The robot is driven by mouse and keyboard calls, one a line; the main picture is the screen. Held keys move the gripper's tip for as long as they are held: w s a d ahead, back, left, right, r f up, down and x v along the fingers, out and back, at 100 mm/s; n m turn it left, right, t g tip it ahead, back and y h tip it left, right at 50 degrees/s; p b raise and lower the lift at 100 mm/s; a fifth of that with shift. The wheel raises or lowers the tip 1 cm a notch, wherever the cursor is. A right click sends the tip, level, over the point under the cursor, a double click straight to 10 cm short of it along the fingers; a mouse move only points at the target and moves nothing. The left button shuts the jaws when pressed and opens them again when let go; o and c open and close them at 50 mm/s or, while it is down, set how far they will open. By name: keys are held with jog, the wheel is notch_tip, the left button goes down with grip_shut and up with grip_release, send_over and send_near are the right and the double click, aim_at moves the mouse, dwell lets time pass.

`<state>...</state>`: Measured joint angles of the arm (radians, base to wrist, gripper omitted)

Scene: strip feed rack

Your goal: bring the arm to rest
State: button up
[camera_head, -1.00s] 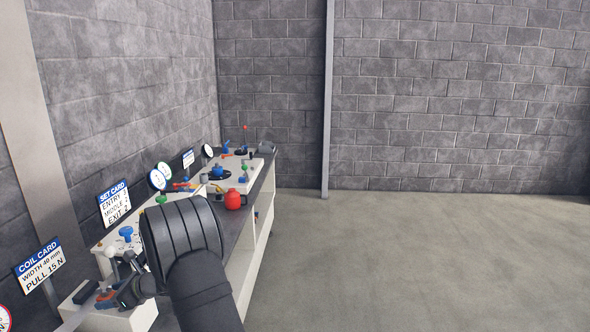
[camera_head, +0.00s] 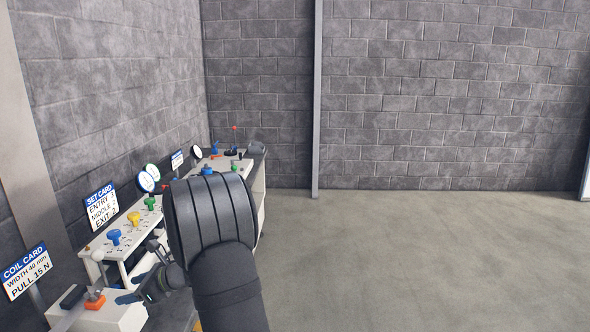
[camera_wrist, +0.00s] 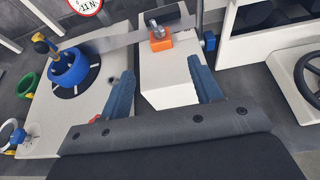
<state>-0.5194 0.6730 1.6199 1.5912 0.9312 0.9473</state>
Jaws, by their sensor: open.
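My gripper (camera_head: 132,296) is low at the left in the head view, beside the front white block with an orange clamp (camera_head: 95,301). Part of the wrist is hidden behind my thick dark arm. In the wrist view my gripper (camera_wrist: 163,70) shows two blue fingers spread apart with nothing between them. The orange clamp (camera_wrist: 160,43) lies beyond the fingertips, on a white block (camera_wrist: 165,82). A flat grey strip (camera_wrist: 120,42) runs to it from the left.
A blue spool (camera_wrist: 68,70) stands on a plate at the left. The bench has blue (camera_head: 114,237), yellow (camera_head: 134,219) and green (camera_head: 150,204) knobs, gauges, a set card (camera_head: 101,207) and a coil card (camera_head: 26,271). The floor (camera_head: 420,260) to the right is clear.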

aim_at(96, 300)
jog(key=v, duration=0.4)
jog(key=x, duration=1.6)
jog(key=shift+a+f, duration=0.25)
jog(key=shift+a, duration=0.1)
jog(key=v, duration=1.9)
jog(key=s+a+r+n+g+h, duration=0.3)
jog(key=s+a+r+n+h, duration=0.25)
jog(key=n, duration=0.35)
jog(key=a+r+n+t+h, duration=0.4)
jog(key=r+n, duration=0.4)
jog(key=r, duration=0.3)
jog(key=shift+t, duration=0.6)
jog(key=shift+w+r, duration=0.15)
jog(key=c, duration=0.6)
jog(key=shift+c, duration=0.2)
